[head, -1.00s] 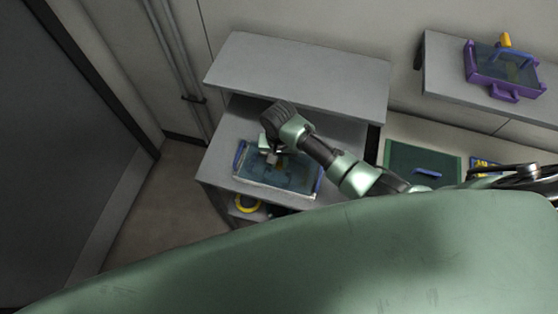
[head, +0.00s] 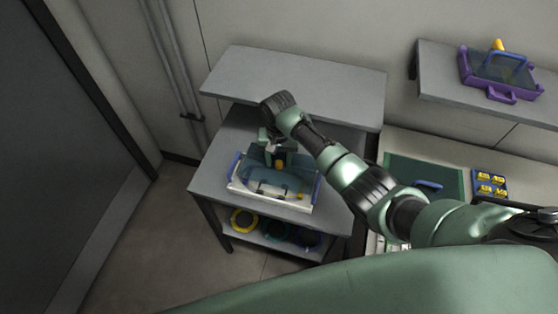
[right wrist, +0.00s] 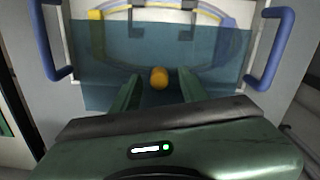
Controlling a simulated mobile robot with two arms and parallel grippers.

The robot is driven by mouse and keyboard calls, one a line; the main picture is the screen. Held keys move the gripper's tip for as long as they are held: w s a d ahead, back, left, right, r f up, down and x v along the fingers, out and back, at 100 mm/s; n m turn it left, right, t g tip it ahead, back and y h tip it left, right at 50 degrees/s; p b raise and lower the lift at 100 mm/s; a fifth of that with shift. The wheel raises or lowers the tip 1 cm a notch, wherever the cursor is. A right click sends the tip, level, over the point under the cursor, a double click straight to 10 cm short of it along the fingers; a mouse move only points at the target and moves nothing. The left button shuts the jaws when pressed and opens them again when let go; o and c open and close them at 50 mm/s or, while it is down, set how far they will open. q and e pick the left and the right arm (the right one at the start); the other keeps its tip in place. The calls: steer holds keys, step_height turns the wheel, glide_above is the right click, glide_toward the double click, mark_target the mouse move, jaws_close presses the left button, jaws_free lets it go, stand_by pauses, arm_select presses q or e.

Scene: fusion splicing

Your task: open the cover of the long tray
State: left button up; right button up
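The long tray (head: 240,189) stands on the grey table. It is white with blue handles and also shows in the right wrist view (right wrist: 261,30). Its see-through bluish cover (head: 256,178) is raised and tilted, its back part high, and the white front rim shows. My left gripper is out of view.
A grey shelf (head: 300,88) is above and behind the table. Rings, one yellow (head: 242,220), lie on the lower shelf. At right are a green mat (head: 410,172), a blue holder with yellow pieces (head: 490,184) and a purple tray (head: 470,72) on a wall shelf.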

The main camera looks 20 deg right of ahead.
mark_target(278, 162)
steer(key=shift+r, duration=0.3)
step_height(278, 162, up, 7)
steer(key=shift+r+b, duration=0.15)
steer(key=shift+b, duration=0.4)
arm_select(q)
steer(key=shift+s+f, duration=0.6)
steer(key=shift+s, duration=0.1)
